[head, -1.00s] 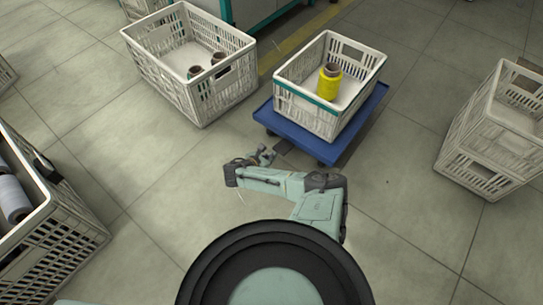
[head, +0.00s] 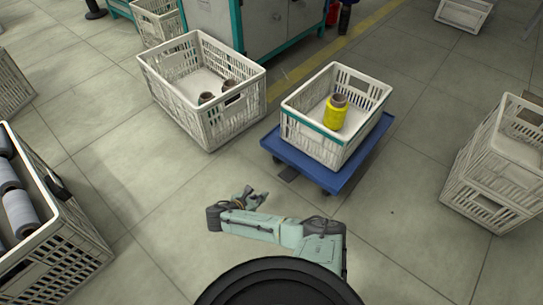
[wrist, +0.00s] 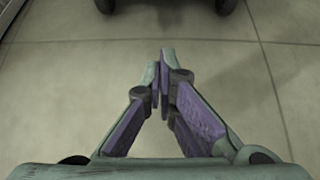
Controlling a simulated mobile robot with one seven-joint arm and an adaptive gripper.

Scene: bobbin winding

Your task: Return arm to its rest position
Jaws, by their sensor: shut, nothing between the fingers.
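My gripper (wrist: 161,75) is shut and empty in the wrist view, its fingertips together above bare floor. In the head view my gripper (head: 262,198) is at the end of my folded arm, low in the middle of the picture. It is apart from every crate. A yellow bobbin (head: 335,113) stands upright in a white crate with a teal band (head: 309,135). That crate sits on a blue wheeled dolly (head: 318,173), just beyond and to the right of my gripper.
A white crate (head: 215,128) at the left back holds dark-topped bobbins. Another crate (head: 75,262) at the left edge holds grey bobbins (head: 20,213). Stacked crates (head: 485,200) stand at the right. A grey and teal cabinet (head: 285,35) stands behind. The floor around my arm is clear.

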